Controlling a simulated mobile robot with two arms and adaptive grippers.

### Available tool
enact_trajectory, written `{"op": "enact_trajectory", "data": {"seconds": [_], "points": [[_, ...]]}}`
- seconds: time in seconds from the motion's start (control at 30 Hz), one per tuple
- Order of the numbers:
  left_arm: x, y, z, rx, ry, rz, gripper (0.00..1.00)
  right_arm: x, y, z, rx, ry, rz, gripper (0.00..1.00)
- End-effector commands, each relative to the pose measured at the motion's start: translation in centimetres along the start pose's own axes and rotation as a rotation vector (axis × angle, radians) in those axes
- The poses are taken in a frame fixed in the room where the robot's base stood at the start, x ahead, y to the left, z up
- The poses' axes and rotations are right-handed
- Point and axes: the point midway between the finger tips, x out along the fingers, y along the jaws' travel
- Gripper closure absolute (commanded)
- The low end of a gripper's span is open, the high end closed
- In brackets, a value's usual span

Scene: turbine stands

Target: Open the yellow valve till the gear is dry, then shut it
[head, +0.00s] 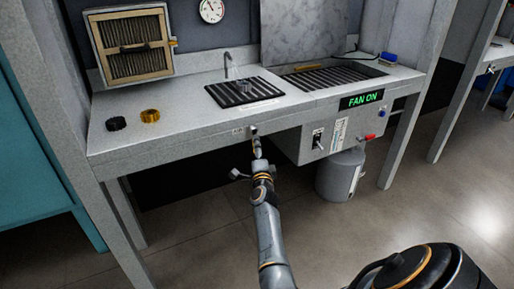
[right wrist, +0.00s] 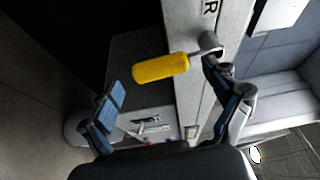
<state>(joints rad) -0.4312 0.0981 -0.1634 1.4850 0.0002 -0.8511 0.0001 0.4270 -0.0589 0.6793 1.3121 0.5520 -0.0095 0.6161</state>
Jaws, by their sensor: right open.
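The yellow valve handle (right wrist: 160,68) shows in the right wrist view, sticking out from a metal fitting on the bench's front edge. My right gripper (right wrist: 163,88) is open, with one finger on each side of the handle. The handle's inner end is close to the right finger; I cannot tell whether they touch. In the head view my right gripper (head: 249,160) is at the front edge, below the small fitting, and the yellow handle is not discernible. A small dark gear-like part (head: 243,87) sits on the black grate (head: 226,94); its wetness cannot be told. My left gripper is not in view.
A black ring (head: 116,124) and a gold ring (head: 150,116) lie on the bench (head: 190,122) at left. A control box (head: 318,141) under the bench has a lit "FAN ON" sign (head: 361,99). A grey canister (head: 340,176) stands beneath it.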

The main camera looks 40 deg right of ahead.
Motion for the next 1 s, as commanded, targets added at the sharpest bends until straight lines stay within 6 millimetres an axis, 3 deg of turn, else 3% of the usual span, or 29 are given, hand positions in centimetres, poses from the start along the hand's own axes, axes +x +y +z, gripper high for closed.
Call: {"op": "enact_trajectory", "data": {"seconds": [0.1,0.3,1.0], "points": [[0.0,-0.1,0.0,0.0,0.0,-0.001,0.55,-1.9,0.1,-0.1,0.0,0.002,0.001,0.11],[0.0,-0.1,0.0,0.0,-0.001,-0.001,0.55,-3.8,0.0,0.0,0.0,0.001,0.0,0.11],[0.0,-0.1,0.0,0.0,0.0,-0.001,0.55,-4.3,0.4,0.4,-0.025,-0.017,0.008,0.11]]}}
